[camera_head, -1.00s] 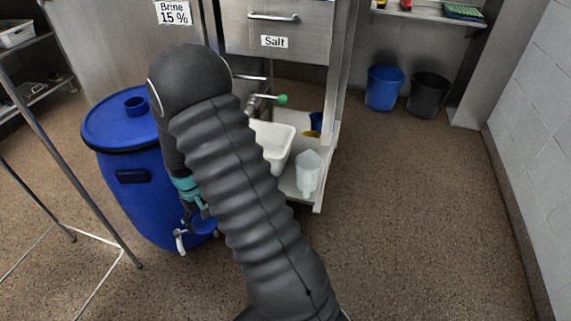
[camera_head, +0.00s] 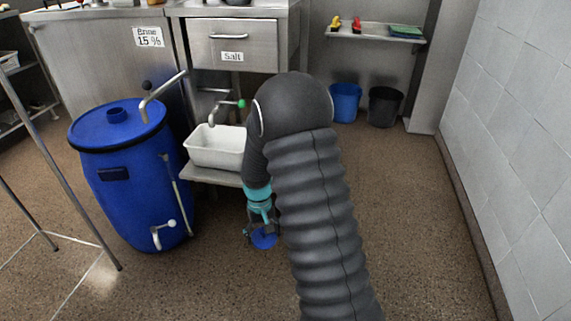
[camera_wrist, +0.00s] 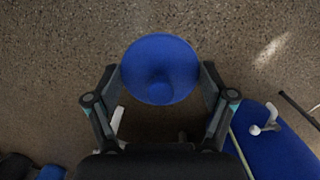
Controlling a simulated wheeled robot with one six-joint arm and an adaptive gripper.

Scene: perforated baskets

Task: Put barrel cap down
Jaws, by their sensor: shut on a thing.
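A round blue barrel cap (camera_wrist: 160,62) is held between the two fingers of my gripper (camera_wrist: 160,82) in the wrist view. My gripper (camera_head: 262,226) is shut on the cap (camera_head: 264,239) in the head view and holds it over the brown speckled floor, right of the blue barrel (camera_head: 125,185). The barrel stands upright, with a small round opening or collar on its top and a white tap low on its front. The barrel's side with the tap also shows in the wrist view (camera_wrist: 285,150). My arm hides part of the floor and bench.
A steel bench with a Salt drawer (camera_head: 233,45) stands behind, with a white tub (camera_head: 217,147) on its low shelf. A blue bucket (camera_head: 345,103) and a black bucket (camera_head: 384,107) stand at the back. A metal rack is at left. Floor at right is clear.

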